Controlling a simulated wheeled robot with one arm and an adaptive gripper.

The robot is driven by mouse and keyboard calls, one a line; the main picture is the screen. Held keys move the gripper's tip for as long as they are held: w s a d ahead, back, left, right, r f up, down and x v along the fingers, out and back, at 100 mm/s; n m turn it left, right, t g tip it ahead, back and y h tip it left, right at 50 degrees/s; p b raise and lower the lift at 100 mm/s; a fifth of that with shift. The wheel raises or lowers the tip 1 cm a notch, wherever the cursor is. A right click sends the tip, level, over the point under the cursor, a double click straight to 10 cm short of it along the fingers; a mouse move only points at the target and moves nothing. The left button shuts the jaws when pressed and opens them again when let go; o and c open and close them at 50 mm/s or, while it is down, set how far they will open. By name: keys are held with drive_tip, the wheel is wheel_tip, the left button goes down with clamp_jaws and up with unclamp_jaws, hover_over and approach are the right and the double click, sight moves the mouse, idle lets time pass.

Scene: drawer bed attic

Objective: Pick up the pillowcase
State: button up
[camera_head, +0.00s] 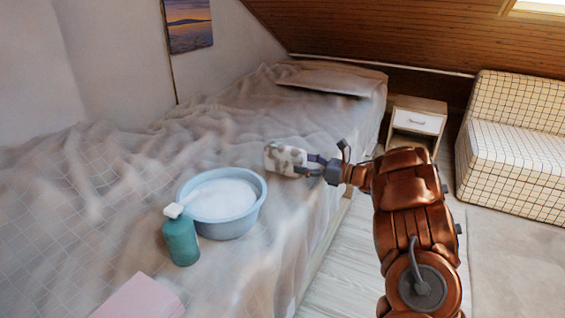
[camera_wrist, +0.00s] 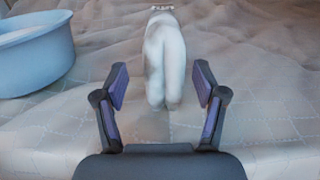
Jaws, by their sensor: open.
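A pale cloth bundle with grey-brown patches (camera_head: 284,158), which looks like the pillowcase, is on the bed near its right edge. In the wrist view it is a whitish, folded upright shape (camera_wrist: 164,58) straight ahead. My gripper (camera_head: 311,164) reaches it from the right. In the wrist view my gripper (camera_wrist: 161,72) is open, with one finger on each side of the bundle's near end. A gap shows between the bundle and each finger. Its far side is hidden.
A blue basin of white foam (camera_head: 256,207) stands left of the bundle, with a teal bottle (camera_head: 181,242) beside it. A pink flat item (camera_head: 140,298) lies at the front. A pillow (camera_head: 330,78) lies at the bed's far end. A nightstand (camera_head: 417,122) stands behind my arm.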

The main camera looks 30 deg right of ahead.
sight(290, 158)
drive_tip(key=shift+w+a, duration=0.15)
drive_tip(key=shift+w, duration=0.35)
drive_tip(key=shift+b+x, duration=0.85)
drive_tip(key=shift+x, duration=1.35)
drive_tip(key=shift+r, duration=0.15)
drive_tip(key=c, duration=1.3)
